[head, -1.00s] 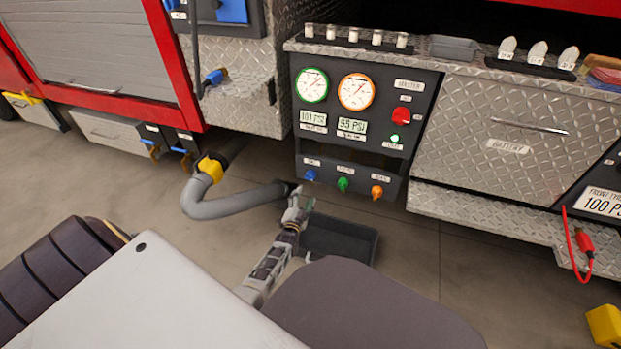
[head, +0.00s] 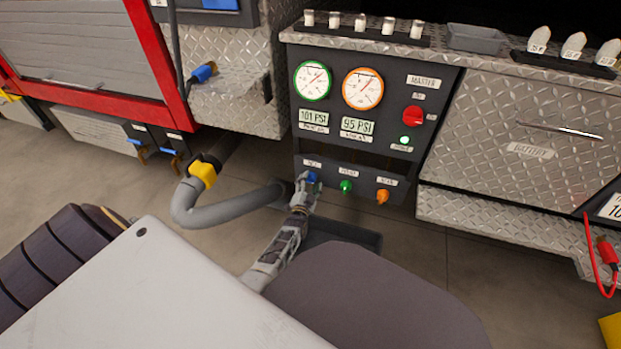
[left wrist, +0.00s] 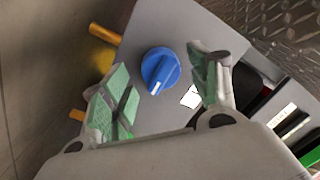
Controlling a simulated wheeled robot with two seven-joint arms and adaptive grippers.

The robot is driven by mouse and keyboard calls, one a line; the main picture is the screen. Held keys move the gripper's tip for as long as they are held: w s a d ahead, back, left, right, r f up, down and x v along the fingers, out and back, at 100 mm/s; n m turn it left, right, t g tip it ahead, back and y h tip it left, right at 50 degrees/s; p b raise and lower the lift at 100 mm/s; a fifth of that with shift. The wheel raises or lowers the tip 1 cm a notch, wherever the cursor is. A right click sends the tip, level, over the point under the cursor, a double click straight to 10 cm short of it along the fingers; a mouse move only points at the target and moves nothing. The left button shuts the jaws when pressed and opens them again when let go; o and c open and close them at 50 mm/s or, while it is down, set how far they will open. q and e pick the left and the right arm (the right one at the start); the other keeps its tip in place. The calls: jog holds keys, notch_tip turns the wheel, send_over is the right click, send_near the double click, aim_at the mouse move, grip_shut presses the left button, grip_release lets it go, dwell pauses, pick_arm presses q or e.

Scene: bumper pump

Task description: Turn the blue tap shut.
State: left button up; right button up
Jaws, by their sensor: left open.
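The blue tap (head: 312,177) is the leftmost of three taps on the lower lip of the dark pump panel (head: 366,150). In the left wrist view the blue tap (left wrist: 160,70) is a round knob with a raised grip bar and a white mark at one end. My left gripper (head: 304,183) is right at the blue tap in the head view. In the left wrist view its green-padded fingers (left wrist: 165,88) are spread, with the tap between and just beyond them. I cannot tell whether a finger touches it. My right gripper does not show.
A green tap (head: 346,187) and an orange tap (head: 383,196) sit to the right of the blue one. A grey hose (head: 225,208) curves to the left. A dark tray (head: 345,234) lies below the panel. Two gauges and a red master switch (head: 411,116) are above.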

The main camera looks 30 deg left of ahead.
pick_arm(q)
jog(key=shift+w+a, duration=0.2)
jog(key=shift+w, duration=0.35)
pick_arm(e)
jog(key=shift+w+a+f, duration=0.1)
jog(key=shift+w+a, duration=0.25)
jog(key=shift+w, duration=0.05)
pick_arm(q)
jog(key=shift+r, duration=0.1)
jog(key=c, duration=1)
